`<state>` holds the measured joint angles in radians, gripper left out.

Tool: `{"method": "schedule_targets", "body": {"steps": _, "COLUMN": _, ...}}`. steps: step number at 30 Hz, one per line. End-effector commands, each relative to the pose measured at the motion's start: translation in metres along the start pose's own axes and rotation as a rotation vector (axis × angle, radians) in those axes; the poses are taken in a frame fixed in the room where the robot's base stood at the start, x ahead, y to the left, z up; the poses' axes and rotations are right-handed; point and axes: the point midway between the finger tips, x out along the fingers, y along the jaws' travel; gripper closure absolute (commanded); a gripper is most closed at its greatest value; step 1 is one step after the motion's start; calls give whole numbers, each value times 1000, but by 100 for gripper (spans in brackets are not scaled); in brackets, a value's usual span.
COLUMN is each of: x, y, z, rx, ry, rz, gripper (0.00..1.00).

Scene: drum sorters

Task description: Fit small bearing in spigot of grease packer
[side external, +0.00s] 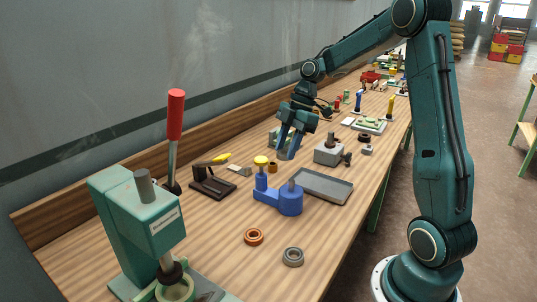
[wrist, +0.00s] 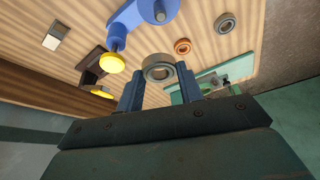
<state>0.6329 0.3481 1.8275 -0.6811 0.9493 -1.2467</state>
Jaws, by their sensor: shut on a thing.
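My gripper (side external: 287,150) is shut on a grey bearing (wrist: 158,66), held between the fingertips (wrist: 160,82) in the wrist view with its hole visible. In the side view, the bearing is too small to make out at the fingers. The blue grease packer (side external: 266,195) stands on the bench below my gripper. It has a round cup with a grey spigot (side external: 292,187) and a post with a yellow knob (side external: 261,160). In the wrist view, the spigot (wrist: 160,12) is at the top, apart from the bearing.
An orange ring (side external: 254,237) and a grey ring (side external: 292,256) lie on the bench in front of the packer. A grey tray (side external: 325,186) lies right of it, a black stand (side external: 212,188) left. A green press (side external: 135,235) stands at near left. A grey block (side external: 328,153) is behind.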

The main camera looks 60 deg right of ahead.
Motion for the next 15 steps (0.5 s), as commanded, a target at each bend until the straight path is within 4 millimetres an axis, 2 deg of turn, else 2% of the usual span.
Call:
{"method": "schedule_targets", "body": {"steps": 3, "x": -4, "y": -9, "z": 13, "rx": 3, "ry": 3, "rz": 2, "gripper": 88}}
{"method": "schedule_targets", "body": {"steps": 6, "x": -5, "y": -12, "z": 17, "rx": 0, "ry": 4, "rz": 2, "gripper": 88}}
{"method": "schedule_targets", "body": {"steps": 15, "x": -5, "y": -13, "z": 19, "rx": -1, "ry": 5, "rz": 1, "gripper": 88}}
